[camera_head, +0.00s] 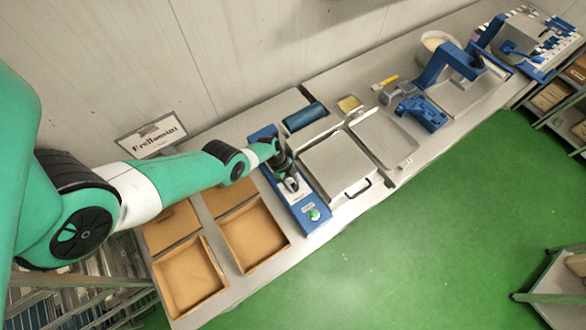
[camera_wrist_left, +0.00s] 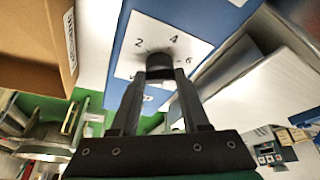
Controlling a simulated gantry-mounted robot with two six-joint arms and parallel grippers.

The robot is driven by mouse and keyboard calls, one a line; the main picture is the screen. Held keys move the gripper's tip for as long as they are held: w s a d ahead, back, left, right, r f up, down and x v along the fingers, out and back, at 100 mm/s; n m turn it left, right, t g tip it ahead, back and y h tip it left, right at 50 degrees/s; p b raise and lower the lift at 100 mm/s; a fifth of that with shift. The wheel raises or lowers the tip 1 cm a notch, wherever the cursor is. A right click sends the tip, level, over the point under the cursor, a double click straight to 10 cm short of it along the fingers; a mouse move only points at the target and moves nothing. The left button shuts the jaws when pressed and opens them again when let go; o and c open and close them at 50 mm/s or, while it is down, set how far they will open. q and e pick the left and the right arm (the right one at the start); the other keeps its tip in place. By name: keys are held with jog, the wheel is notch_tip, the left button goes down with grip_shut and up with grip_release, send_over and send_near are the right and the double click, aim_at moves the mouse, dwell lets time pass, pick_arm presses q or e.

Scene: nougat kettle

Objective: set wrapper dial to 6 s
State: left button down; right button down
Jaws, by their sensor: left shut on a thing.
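The wrapper is a long blue unit (camera_head: 303,212) on the bench, with a green button (camera_head: 314,214) at its near end. In the left wrist view its dial (camera_wrist_left: 160,62) is a dark round knob on a white plate (camera_wrist_left: 183,45) marked 2, 4 and 6. The 4 is above the knob and the 6 to its right. My left gripper (camera_head: 291,180) is over the wrapper. In the left wrist view my left gripper (camera_wrist_left: 160,84) is shut on the dial, a finger on each side. I cannot tell which mark the dial points to. My right gripper is not in view.
Brown trays (camera_head: 189,278) lie left of the wrapper. A steel box with a handle (camera_head: 335,165) stands close on its right, with a blue roll (camera_head: 305,117) behind. A blue machine (camera_head: 447,62) and a white bowl (camera_head: 436,42) are farther right. Green floor (camera_head: 430,220) is clear in front.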

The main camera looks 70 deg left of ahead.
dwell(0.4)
pick_arm(q)
jog(key=shift+c, duration=1.9)
grip_release()
